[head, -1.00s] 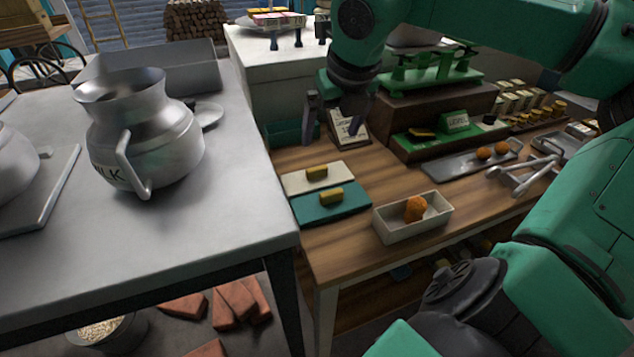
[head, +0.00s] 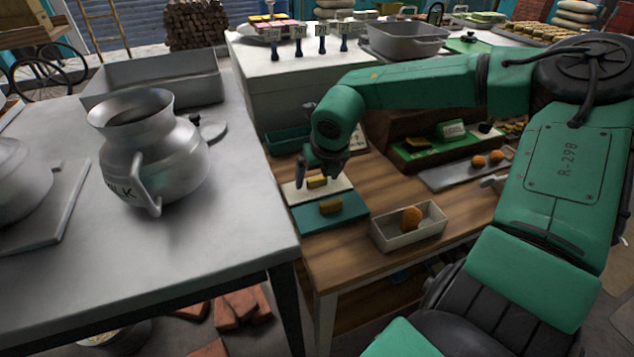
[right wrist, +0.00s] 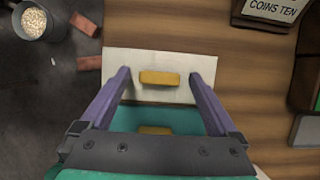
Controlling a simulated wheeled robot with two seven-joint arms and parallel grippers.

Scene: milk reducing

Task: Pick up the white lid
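The white lid (head: 294,196) is a flat rectangular panel with a yellow handle (head: 317,181), lying on the wooden table. In the right wrist view the white lid (right wrist: 122,60) lies just ahead of my fingers, its yellow handle (right wrist: 160,78) lying across the gap between the fingertips. My right gripper (head: 318,178) points down over the lid, open and empty; its spread fingers also show in the right wrist view (right wrist: 159,74). I cannot tell whether the fingertips touch the lid. My left gripper is not in view.
A teal lid (head: 345,213) with its own yellow handle lies directly in front of the white one. A pale tray (head: 389,240) with an orange lump stands to the right. The metal table (head: 225,235) with the milk jug (head: 160,160) is at left, higher than the wooden table.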

